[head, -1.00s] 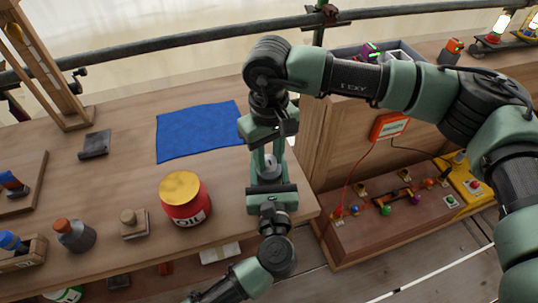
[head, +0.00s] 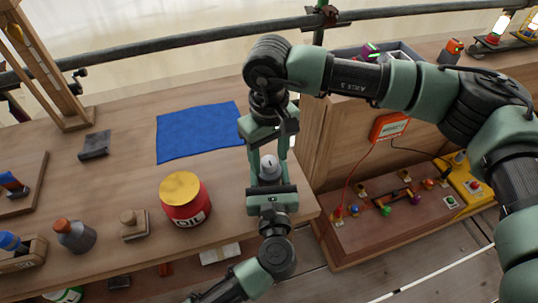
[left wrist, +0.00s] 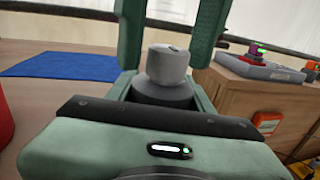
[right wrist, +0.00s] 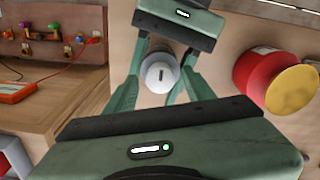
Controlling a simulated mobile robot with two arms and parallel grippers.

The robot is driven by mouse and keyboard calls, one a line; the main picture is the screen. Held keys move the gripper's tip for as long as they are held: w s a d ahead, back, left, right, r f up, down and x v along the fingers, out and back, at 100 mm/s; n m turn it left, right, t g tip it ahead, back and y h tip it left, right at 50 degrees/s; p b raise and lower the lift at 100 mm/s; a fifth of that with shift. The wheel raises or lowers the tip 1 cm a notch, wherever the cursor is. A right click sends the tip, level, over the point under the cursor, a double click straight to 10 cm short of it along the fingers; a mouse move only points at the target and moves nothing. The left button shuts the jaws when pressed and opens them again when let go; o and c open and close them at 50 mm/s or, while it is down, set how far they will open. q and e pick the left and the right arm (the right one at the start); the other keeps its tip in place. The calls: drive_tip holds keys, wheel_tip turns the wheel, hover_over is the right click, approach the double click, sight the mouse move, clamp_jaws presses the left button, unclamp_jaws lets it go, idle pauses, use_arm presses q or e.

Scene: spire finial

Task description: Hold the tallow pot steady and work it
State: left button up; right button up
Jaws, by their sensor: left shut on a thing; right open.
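The tallow pot (head: 268,167) is a small pale grey cylinder with a dark mark on its top, standing near the bench's right end. In the left wrist view the pot (left wrist: 167,66) is upright above a darker grey lower part. My left gripper (head: 268,182) comes from the front and is shut on the pot. My right gripper (head: 269,150) is above the pot, open, its fingers on either side of the top. In the right wrist view the pot's top (right wrist: 160,73) shows between these fingers, with gaps beside it. The lower part is partly hidden by my grippers.
A red oil can (head: 186,208) with a yellow lid stands left of my left gripper. A blue cloth (head: 198,131) lies behind it. A grey tray (head: 400,50) is on the cabinet at right. Bare bench lies between the cloth and the can.

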sight(269, 160)
wheel_tip(269, 160, up, 12)
idle(0.4)
use_arm(q)
drive_tip(key=o, duration=1.6)
use_arm(e)
drive_tip(key=shift+f, duration=0.1)
